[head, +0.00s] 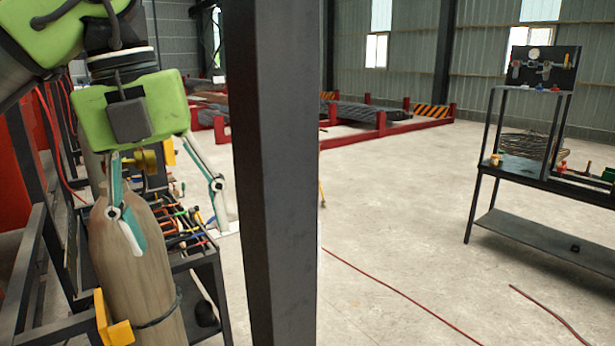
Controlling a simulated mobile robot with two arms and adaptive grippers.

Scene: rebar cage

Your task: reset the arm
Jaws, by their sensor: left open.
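My left arm comes in from the top left, and its green-bodied gripper (182,236) points downward. The right finger hangs in front of a cart with tools, left of a dark steel column. My right gripper is not in view.
The dark column (272,180) stands close on the right of my left gripper. A tool cart (208,262) is behind the cylinder. A black workbench (545,180) stands at the right. Red cables (395,293) cross the otherwise open concrete floor; red racks (385,132) stand farther back.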

